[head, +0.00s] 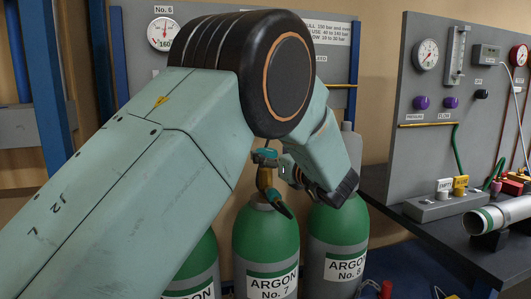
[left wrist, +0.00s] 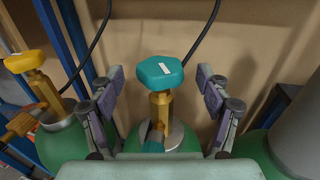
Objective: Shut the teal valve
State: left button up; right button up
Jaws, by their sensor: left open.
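The teal valve (head: 265,157) is a knob on a brass stem on top of the green-shouldered cylinder labelled ARGON No. 7 (head: 266,238). In the left wrist view the teal knob (left wrist: 160,71) is lobed, with a small white label on top. My left gripper (head: 290,168) is open beside the valve, partly hidden by its own arm in the head view. In the left wrist view its two fingers (left wrist: 160,80) stand apart, one on each side of the knob, with a gap on both sides. My right gripper is not in view.
Cylinder ARGON No. 8 (head: 338,250) stands close on the right. A yellow valve (left wrist: 24,61) on another cylinder is at the left in the wrist view. A bench with a gauge panel (head: 460,110) stands at the right. Dark hoses (left wrist: 95,45) run behind the valves.

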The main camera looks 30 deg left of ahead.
aim_at(265, 149)
pick_arm(q)
jog(key=x, duration=0.4)
jog(key=shift+f, duration=0.15)
jog(key=shift+c, duration=0.3)
